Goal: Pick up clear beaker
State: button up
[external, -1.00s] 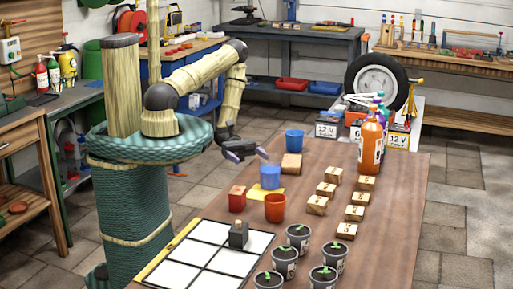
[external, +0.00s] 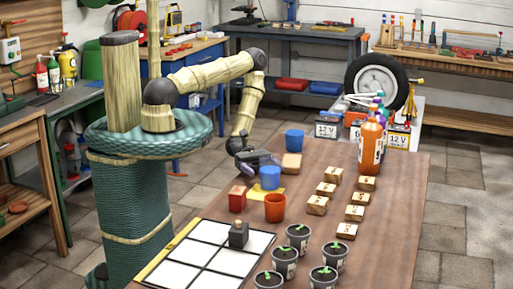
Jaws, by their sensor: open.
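A blue, cylinder-shaped vessel (external: 270,180) stands upright on a yellow sheet near the table's left edge. It looks like the clear beaker with blue contents, but its clear walls are too small to make out for sure. My gripper (external: 266,161) is open, low over the table at the vessel's upper rim and just behind it. It hides part of the top. I cannot tell whether the fingers touch the vessel or are around it.
An orange cup (external: 275,208) and a red block (external: 237,199) stand close in front. A wooden block (external: 292,165) and a blue cup (external: 294,140) are behind.

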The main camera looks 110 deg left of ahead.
aim_at(275, 176)
jog(key=p+x, duration=0.1)
jog(key=x, duration=0.4)
jog(key=shift+w+f, duration=0.1)
jog(key=shift+w, duration=0.05)
jog(key=shift+a, duration=0.1)
jog(key=c, duration=1.2)
